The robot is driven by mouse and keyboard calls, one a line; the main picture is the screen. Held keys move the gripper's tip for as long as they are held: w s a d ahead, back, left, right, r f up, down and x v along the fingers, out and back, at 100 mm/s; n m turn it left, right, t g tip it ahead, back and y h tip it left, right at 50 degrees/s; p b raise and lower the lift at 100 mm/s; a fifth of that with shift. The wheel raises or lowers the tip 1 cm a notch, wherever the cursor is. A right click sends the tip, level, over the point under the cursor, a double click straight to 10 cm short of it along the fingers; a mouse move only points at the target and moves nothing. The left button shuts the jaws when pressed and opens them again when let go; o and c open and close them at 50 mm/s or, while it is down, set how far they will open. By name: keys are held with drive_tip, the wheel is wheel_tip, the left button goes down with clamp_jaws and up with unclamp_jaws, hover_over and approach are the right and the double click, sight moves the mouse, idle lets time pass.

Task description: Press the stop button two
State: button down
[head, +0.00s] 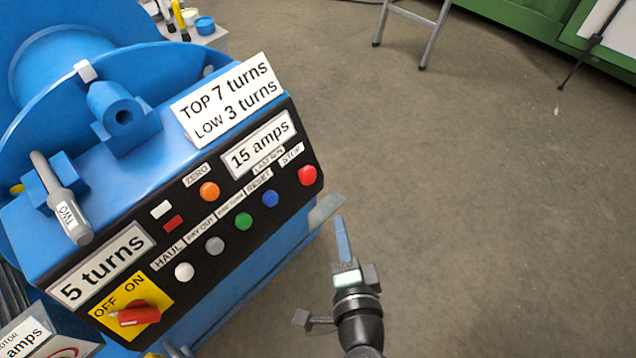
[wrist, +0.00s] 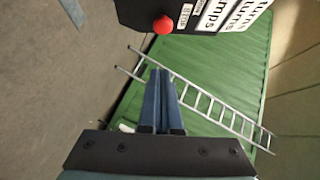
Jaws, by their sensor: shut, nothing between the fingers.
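The black control panel (head: 260,222) on the blue machine carries a row of round buttons. The red button (head: 307,175) under the STOP label (head: 292,154) is at the panel's right end. It also shows in the wrist view (wrist: 163,25), near the top, at the panel's corner. My gripper (head: 340,222) is shut and empty, to the right of and below the red button in the head view. In the wrist view its fingertips (wrist: 160,75) point up, below the red button. A gap shows between the fingertips and the button.
Blue (head: 270,199), green (head: 243,221), grey (head: 214,245) and white (head: 184,271) buttons sit left of the red one. An orange button (head: 209,191) and a red OFF/ON switch (head: 139,315) are also on the panel. Floor right of the machine is clear. A ladder (wrist: 205,100) stands beyond.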

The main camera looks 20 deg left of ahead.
approach(315, 173)
drive_tip(key=w+d, duration=0.1)
drive_tip(key=w, duration=0.3)
drive_tip(key=shift+w+a+f, duration=0.15)
drive_tip(key=shift+a+f, duration=0.1)
drive_tip(key=shift+a, duration=0.35)
drive_tip(key=shift+w+a+f, duration=0.15)
drive_tip(key=shift+a+f, duration=0.1)
drive_tip(key=shift+a, duration=0.4)
drive_tip(key=shift+w+a+f, duration=0.2)
drive_tip(key=shift+a+f, duration=0.05)
drive_tip(key=shift+a, duration=0.35)
